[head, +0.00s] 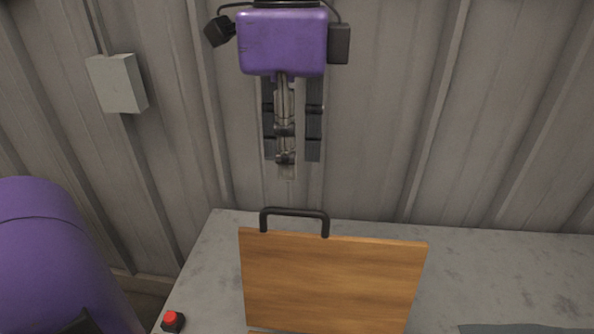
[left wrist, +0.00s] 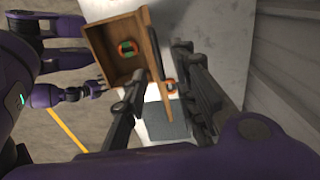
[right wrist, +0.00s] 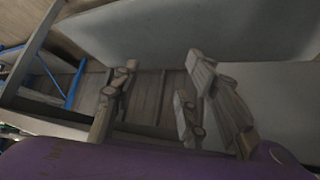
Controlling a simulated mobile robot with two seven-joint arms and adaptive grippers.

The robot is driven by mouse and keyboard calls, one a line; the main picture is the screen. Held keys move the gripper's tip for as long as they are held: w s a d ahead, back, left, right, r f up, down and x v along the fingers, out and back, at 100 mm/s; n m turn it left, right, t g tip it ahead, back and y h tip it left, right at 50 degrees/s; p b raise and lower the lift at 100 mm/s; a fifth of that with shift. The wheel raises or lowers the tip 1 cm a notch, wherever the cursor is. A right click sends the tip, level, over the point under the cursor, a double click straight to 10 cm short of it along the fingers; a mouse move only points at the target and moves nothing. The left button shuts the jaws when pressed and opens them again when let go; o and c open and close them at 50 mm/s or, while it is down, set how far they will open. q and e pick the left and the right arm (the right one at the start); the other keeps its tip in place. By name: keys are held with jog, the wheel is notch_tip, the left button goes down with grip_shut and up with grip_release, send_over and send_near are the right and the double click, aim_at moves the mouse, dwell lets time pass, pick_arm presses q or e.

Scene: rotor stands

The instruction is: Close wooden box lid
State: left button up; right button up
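The wooden box lid (head: 333,282) stands raised and upright, with a black handle (head: 295,211) on its top edge. In the left wrist view the lid (left wrist: 154,60) shows nearly edge-on beside the open wooden box (left wrist: 98,42). A ring with red and green parts (left wrist: 127,49) lies inside the box. My left gripper (head: 290,160) points down above and behind the lid, apart from the handle. Its fingers (left wrist: 160,58) are spread and empty. My right gripper (right wrist: 158,78) is open and empty, away from the box, outside the head view.
The box stands on a grey table (head: 215,260). A red button on a black base (head: 172,321) sits at the table's left edge. A dark grey mat (head: 525,329) lies at the right. A ribbed wall (head: 390,90) with a grey wall box (head: 117,83) rises behind the table.

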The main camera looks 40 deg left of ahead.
aim_at(290, 210)
pick_arm(q)
jog(key=shift+s+d+f+b, duration=0.1)
jog(key=shift+f+b, duration=0.05)
jog(key=shift+f, duration=1.1)
jog(key=shift+s+d+f+b, duration=0.1)
jog(key=shift+s+f, duration=0.05)
jog(key=shift+f, duration=1.05)
jog(key=shift+s+d+f+b, duration=0.1)
jog(key=shift+f+b, duration=0.05)
jog(key=shift+f, duration=1.1)
jog(key=shift+a, duration=0.1)
grip_shut()
